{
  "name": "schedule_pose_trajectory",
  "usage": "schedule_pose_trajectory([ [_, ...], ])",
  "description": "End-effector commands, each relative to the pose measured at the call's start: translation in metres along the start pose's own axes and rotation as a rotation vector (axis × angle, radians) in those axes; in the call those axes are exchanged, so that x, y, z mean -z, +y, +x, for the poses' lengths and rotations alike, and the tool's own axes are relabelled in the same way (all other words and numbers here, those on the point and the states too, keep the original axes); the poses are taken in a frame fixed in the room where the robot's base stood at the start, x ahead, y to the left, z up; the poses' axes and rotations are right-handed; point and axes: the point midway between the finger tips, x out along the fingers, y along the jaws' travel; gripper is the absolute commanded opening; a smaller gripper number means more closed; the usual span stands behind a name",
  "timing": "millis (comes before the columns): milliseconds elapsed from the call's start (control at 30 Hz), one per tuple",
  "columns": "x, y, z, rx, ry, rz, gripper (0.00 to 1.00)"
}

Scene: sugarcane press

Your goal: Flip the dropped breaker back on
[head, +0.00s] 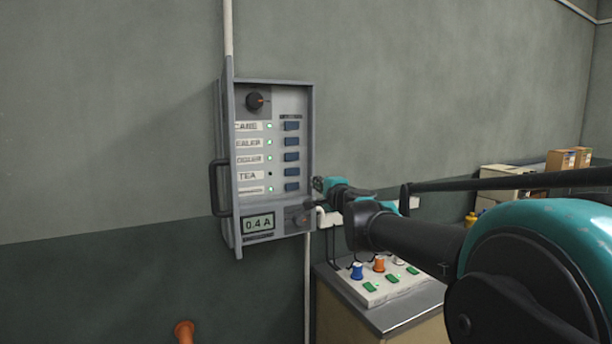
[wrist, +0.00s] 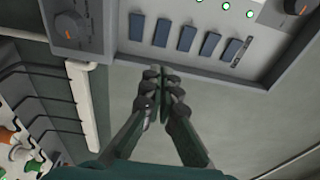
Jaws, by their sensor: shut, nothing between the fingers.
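The grey breaker panel (head: 275,218) hangs on the wall with its door swung open at the left. Its column of blue breakers includes the TEA breaker (head: 292,172), whose lamp (head: 270,173) is dark; the other lamps are green. The breaker row also shows in the wrist view, where the TEA breaker (wrist: 162,32) is second from left. I cannot clearly tell any lever's tilt from the others. My gripper (head: 318,184) is at the panel's right edge, level with the lower breakers. In the wrist view my gripper (wrist: 157,80) is shut and empty, apart from the breakers, just outside the panel rim.
The panel has an upper dial (head: 257,101), a lower dial (head: 298,217) and a 0.4 A display (head: 258,224). A control box (head: 375,290) with coloured knobs stands on a cabinet below right. A white pipe (head: 307,270) runs below the panel. Boxes (head: 562,160) stand far right.

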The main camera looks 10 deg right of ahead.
Motion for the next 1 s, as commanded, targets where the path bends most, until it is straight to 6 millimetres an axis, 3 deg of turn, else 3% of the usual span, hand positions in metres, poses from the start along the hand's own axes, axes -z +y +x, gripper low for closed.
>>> schedule_pose_trajectory([
  [367,0.0,0.0,0.01,-0.001,-0.002,-0.002,0.0],
  [1000,-0.001,0.001,0.108,-0.001,-0.003,-0.003,0.0],
])
